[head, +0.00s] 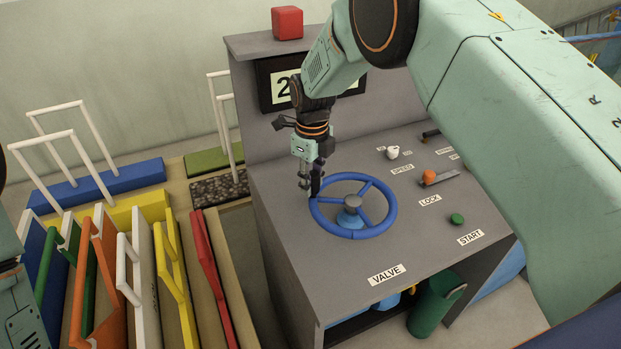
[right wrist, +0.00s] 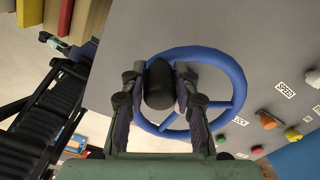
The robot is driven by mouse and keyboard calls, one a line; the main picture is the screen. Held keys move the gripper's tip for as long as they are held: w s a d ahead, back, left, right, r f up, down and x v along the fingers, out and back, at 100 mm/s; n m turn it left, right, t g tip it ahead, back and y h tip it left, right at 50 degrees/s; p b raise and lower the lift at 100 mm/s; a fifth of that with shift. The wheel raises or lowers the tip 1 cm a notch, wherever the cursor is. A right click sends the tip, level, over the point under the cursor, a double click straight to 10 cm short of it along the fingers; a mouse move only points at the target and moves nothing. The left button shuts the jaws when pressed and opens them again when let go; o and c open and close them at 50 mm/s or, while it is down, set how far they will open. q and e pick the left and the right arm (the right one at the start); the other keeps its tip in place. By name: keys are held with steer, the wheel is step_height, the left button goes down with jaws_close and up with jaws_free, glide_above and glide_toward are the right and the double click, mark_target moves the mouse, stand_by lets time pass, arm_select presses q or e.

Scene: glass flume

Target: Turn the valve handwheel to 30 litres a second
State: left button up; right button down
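The blue valve handwheel (head: 384,228) lies flat on the grey console, above the VALVE label (head: 386,274). It has a grey hub cap (head: 352,201) and a dark upright knob at its left rim. My right gripper (head: 311,186) points down at that knob. In the right wrist view the black knob (right wrist: 160,86) stands between both fingers, whose tips appear to press on its sides; the fingers hide part of the hub. The display (head: 281,86) shows a 2; my right arm covers the rest of the reading.
The console also carries a green START button (head: 457,219), an orange-knobbed LOCK lever (head: 429,176) and a white SPEED knob (head: 392,152). A red block (head: 287,22) sits on top. Coloured boards with handles fill the left. A green bin (head: 432,305) stands below.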

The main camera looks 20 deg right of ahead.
steer(key=c, duration=1.4)
jaws_free()
steer(key=shift+s+d+f, duration=0.1)
steer(key=shift+s+f, duration=0.1)
steer(key=shift+s, duration=0.15)
steer(key=o, duration=0.4)
steer(key=shift+d+r, duration=0.1)
steer(key=shift+d, duration=0.05)
steer(key=shift+w+a, duration=0.2)
steer(key=shift+r, duration=0.25)
step_height(320, 180, up, 11)
steer(key=shift+d+r, duration=0.1)
steer(key=shift+r, duration=0.15)
steer(key=shift+s, duration=0.1)
